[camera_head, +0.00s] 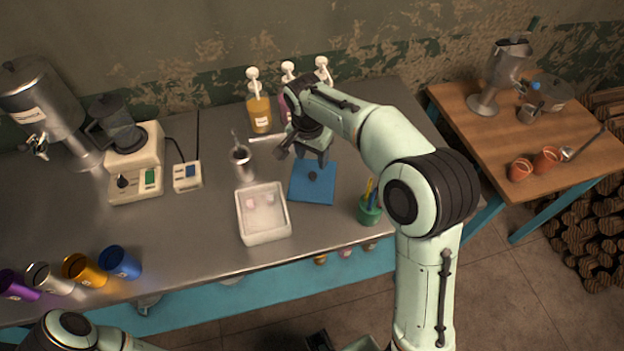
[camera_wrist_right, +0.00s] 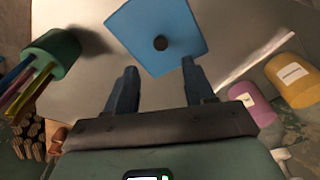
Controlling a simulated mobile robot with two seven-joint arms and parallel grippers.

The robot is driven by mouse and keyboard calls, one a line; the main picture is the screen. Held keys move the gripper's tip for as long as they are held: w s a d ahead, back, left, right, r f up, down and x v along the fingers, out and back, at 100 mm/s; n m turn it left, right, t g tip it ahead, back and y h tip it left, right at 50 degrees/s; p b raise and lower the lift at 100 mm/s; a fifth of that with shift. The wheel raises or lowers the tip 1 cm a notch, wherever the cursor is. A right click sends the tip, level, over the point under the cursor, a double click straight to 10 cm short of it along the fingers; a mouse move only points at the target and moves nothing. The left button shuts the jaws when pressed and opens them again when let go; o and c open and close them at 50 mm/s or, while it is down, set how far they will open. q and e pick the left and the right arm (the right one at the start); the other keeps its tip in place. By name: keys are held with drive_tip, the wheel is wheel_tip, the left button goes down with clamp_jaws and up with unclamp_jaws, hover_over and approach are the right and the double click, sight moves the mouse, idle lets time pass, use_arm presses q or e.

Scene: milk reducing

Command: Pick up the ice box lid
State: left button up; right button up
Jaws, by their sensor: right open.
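The blue square ice box lid (camera_head: 304,194) lies flat on the metal table, just right of the white ice box. It has a small dark round knob (camera_head: 312,176) in its middle. My right gripper (camera_head: 312,158) is open and empty above the lid's far part. In the right wrist view the lid (camera_wrist_right: 148,22) and its knob (camera_wrist_right: 161,43) show ahead of the open right fingers (camera_wrist_right: 160,70), with the knob roughly between them and apart from them. The white ice box (camera_head: 250,228) is uncovered with a few pale pieces inside. My left gripper is out of view.
A green cup of coloured sticks (camera_head: 369,211) stands right of the lid. A metal cup (camera_head: 242,164) stands behind the ice box. Pump bottles, including an orange one (camera_head: 260,114), stand at the back.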

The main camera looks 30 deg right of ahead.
sight(313, 174)
wheel_tip(313, 174, down, 2)
drive_tip(key=shift+w+d+f, duration=0.15)
drive_tip(key=shift+w+f, duration=0.1)
drive_tip(key=shift+f, duration=2.6)
clamp_jaws()
